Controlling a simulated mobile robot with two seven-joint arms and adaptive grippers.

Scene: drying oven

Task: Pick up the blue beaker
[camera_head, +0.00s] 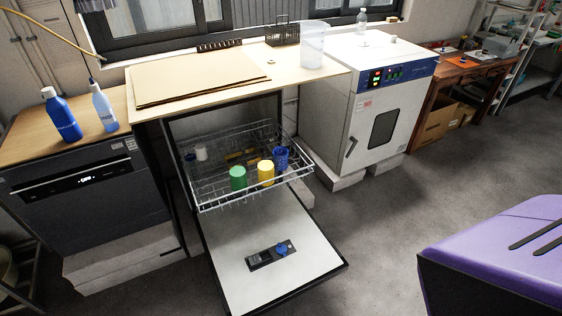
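The blue beaker (281,158) stands in the pulled-out wire rack (237,201) of the open dishwasher, near the rack's right side. A yellow beaker (265,173) and a green beaker (238,178) stand to its left and a little nearer. A white cup (201,153) is at the rack's back left. The beaker's lower part is partly hidden by the rack wires. Neither of my grippers is in view.
The dishwasher door (275,285) is folded down in front. A wooden counter (200,67) lies above, holding a clear container (313,46). A white oven (380,105) stands right. A purple object (500,250) fills the lower right; open floor lies between.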

